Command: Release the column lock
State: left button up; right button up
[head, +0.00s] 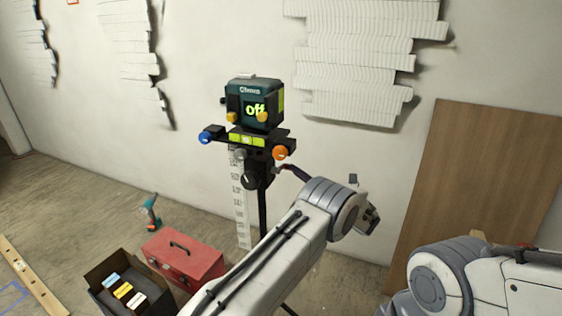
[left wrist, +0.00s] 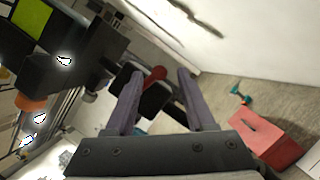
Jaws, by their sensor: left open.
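Blue (head: 205,137), orange (head: 280,152) and dark (head: 249,181) knobs sit around the mount. I cannot tell which part is the lock. My left gripper (head: 281,168) is open beside the column, just below the orange knob; my arm partly hides it. In the left wrist view, a red-ended black part (left wrist: 155,75) shows between its fingers, perhaps a lever. I cannot tell contact. My right arm shows at lower right, its gripper out of view.
A red toolbox (head: 184,257), an open black box (head: 128,290) and a teal drill (head: 151,212) are on the floor at left. A wooden panel (head: 470,190) leans at right. A white scale (head: 241,210) stands beside the column.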

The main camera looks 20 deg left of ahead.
pick_arm(q)
jog(key=x, duration=0.7)
jog(key=shift+p, duration=0.35)
grip_shut()
jog(key=shift+s+r+n+g+y+b, duration=0.1)
jog(key=shift+r+n+g+y+b, duration=0.3)
jog(key=shift+n+b, duration=0.55)
jog(key=shift+s+r+n+g+y+b, duration=0.1)
jog(key=shift+r+n+g+y+b, duration=0.4)
jog(key=shift+n, duration=0.75)
